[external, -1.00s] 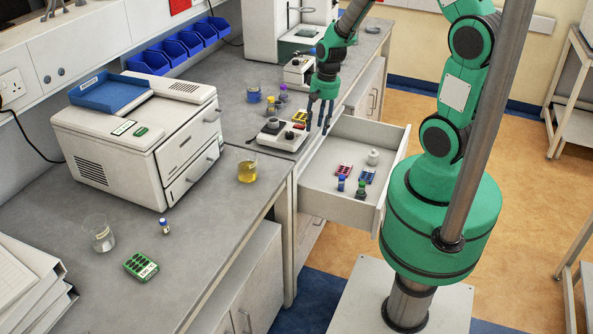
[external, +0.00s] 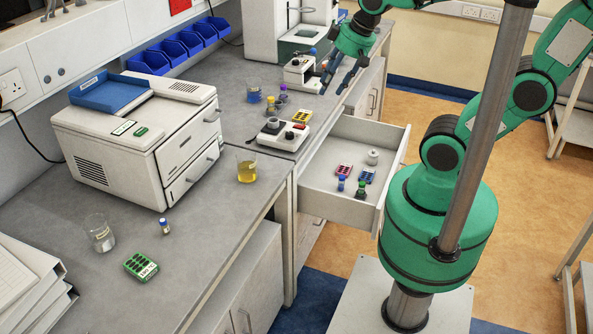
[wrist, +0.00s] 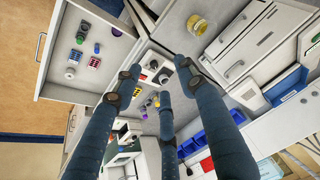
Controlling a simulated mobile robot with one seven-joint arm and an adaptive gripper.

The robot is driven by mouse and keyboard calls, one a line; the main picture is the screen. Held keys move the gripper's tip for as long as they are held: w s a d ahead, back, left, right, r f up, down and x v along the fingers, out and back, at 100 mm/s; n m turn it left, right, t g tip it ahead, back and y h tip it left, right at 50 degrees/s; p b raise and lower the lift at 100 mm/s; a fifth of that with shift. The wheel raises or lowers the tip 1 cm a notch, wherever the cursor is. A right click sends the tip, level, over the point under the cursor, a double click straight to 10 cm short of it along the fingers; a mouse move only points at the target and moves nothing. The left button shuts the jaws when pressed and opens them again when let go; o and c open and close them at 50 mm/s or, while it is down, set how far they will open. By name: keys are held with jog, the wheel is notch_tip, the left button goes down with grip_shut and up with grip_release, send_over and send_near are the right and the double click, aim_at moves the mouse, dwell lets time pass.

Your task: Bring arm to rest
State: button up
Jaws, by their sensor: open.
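My green arm reaches over the bench from its base at the right in the external view. My gripper (external: 336,76) is at the top, above the far part of the bench near its front edge. Its dark fingers are spread, with nothing between them. In the wrist view the fingers of my gripper (wrist: 160,80) are also apart and empty, with the bench and drawer far below, seen turned around.
An open drawer (external: 325,199) holds tablet packs, small bottles and a white jar. A white device (external: 285,135), a beaker of yellow liquid (external: 246,172) and a large white machine (external: 140,140) stand on the bench. Blue bins (external: 180,48) line the wall.

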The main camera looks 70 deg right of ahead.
jog(key=s+a+r+n+t, duration=0.1)
jog(key=s+a+r+n, duration=0.1)
jog(key=s, duration=0.3)
jog(key=shift+s+a+r+b, duration=0.2)
jog(key=shift+s+r+b, duration=0.15)
jog(key=shift+r, duration=0.1)
